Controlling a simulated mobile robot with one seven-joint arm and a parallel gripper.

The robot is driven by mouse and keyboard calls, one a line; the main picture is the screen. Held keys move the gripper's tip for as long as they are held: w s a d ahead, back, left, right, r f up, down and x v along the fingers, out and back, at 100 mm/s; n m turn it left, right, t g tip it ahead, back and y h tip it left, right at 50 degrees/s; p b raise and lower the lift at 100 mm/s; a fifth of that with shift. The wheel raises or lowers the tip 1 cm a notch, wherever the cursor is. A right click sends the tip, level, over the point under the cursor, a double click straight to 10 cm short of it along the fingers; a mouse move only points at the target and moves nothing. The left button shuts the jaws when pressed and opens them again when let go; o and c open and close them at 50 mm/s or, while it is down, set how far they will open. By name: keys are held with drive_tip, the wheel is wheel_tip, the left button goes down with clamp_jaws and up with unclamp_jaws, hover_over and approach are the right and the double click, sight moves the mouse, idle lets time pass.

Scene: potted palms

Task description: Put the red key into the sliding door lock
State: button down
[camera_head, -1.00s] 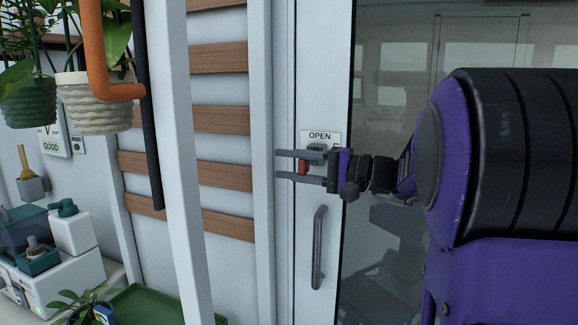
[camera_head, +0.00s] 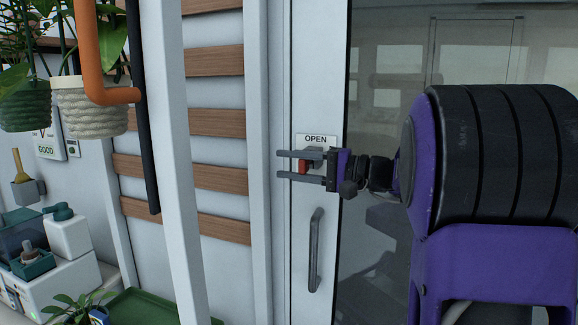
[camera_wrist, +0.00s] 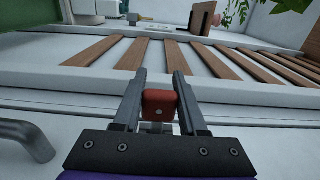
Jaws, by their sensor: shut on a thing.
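My gripper (camera_head: 281,164) is in front of the sliding door, level with the area just under the OPEN sign (camera_head: 316,139). Its fingers point left and are shut on the red key (camera_head: 303,167), which shows as a small red block between them. The wrist view shows the red key (camera_wrist: 160,105) held between both fingers of my gripper (camera_wrist: 159,75). A grey lock (camera_head: 314,150) sits on the door frame below the sign, partly hidden behind my gripper. Whether the key touches the lock cannot be told.
A grey door handle (camera_head: 315,250) hangs below my gripper; it also shows in the wrist view (camera_wrist: 22,136). Wooden slats (camera_head: 213,122) and a white post (camera_head: 178,160) stand to the left. An orange pipe (camera_head: 96,60) and hanging pots are further left.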

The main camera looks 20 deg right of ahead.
drive_tip(key=shift+w+d, duration=0.45)
drive_tip(key=shift+w, duration=0.15)
drive_tip(key=shift+c, duration=1.9)
unclamp_jaws()
drive_tip(key=shift+d, duration=0.1)
drive_tip(key=v, duration=1.7)
drive_tip(key=shift+s, duration=0.15)
